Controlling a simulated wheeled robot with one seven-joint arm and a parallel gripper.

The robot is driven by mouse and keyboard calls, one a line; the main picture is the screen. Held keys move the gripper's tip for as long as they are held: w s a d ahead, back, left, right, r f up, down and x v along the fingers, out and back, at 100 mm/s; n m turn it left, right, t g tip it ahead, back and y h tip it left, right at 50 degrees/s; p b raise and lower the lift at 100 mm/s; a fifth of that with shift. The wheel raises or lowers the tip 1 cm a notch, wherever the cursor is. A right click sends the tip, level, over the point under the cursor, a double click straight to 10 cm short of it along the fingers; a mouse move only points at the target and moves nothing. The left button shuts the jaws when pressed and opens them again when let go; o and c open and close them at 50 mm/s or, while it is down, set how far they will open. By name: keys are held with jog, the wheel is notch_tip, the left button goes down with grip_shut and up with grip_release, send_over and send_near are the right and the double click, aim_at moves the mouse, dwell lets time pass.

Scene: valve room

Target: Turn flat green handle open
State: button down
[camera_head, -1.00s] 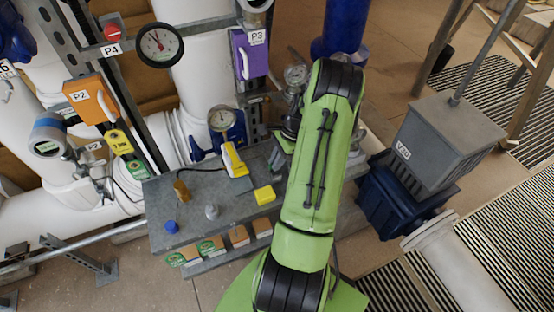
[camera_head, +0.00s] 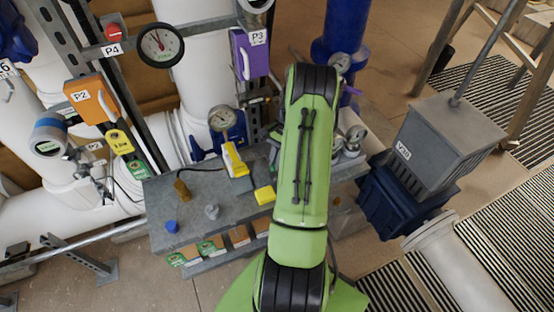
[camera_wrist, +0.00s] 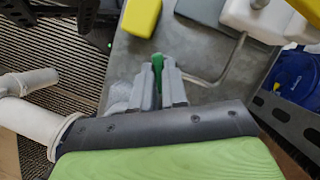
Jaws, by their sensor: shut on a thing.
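In the wrist view, my gripper (camera_wrist: 159,68) has its two grey fingers closed on a flat green handle (camera_wrist: 157,59). Only a narrow green strip of the handle shows between the fingertips. The valve body under it is hidden. In the head view, my green arm covers the handle and most of the gripper.
A grey workbench (camera_head: 205,222) carries a yellow box (camera_head: 265,194), a yellow handheld device (camera_head: 234,160) and small knobs.

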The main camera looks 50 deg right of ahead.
jog(key=n, duration=0.2)
jog(key=n+g+b, duration=0.1)
jog(key=n, duration=0.1)
jog(key=n+g, duration=0.1)
jog(key=n, duration=0.1)
jog(key=shift+w+n+h, duration=0.25)
jog(key=shift+n+h, duration=0.05)
jog(key=shift+h, duration=0.1)
jog(key=n+g, duration=0.1)
jog(key=n, duration=0.1)
jog(key=n+h+b, duration=0.1)
jog(key=n, duration=0.2)
jog(key=shift+w+a+g+h, duration=0.1)
jog(key=shift+g+h, duration=0.2)
jog(key=shift+g, duration=0.1)
jog(key=shift+n, duration=0.3)
jog(key=c, duration=1.2)
grip_release()
jog(key=shift+b, duration=0.3)
jog(key=shift+o, duration=0.2)
